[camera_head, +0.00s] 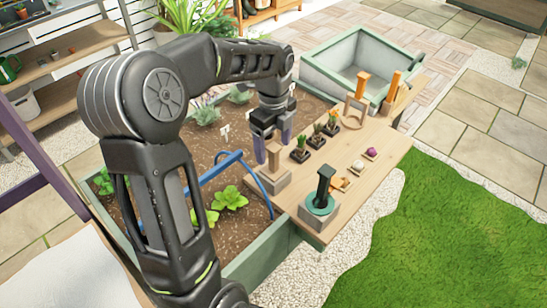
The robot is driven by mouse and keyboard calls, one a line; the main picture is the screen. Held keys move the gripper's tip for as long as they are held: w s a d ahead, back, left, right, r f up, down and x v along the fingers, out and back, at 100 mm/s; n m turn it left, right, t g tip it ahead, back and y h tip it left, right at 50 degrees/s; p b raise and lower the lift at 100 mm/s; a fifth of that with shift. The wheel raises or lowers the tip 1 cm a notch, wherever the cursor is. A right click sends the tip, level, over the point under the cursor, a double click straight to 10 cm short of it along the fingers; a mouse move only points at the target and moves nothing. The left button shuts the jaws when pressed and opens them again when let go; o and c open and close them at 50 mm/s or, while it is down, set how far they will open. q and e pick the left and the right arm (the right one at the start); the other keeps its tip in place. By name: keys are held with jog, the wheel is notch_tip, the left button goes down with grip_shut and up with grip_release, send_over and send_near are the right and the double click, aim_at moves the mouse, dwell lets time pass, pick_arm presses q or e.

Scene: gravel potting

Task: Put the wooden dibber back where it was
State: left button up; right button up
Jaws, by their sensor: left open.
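My left gripper (272,143) hangs over the wooden board (385,150), fingers pointing down and apart. A pale wooden piece (274,158), which looks like the wooden dibber, stands upright in a block (272,183) at the board's near-left edge. The gripper's fingers are just above and to either side of its top; I cannot tell whether they touch it. A second block (318,215) to the right holds a black-handled tool (325,182) with a teal ring around its base. My right gripper is not in view.
Several small potted plants (300,150) stand right of the gripper. Small colored items (357,166) lie further right. Two orange-handled tools (361,86) and a wooden ring (353,113) stand at the back. A grey basin (335,58) is behind.

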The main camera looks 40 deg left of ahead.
pick_arm(q)
notch_tip(320, 180, up, 5)
jog(key=shift+r, duration=0.1)
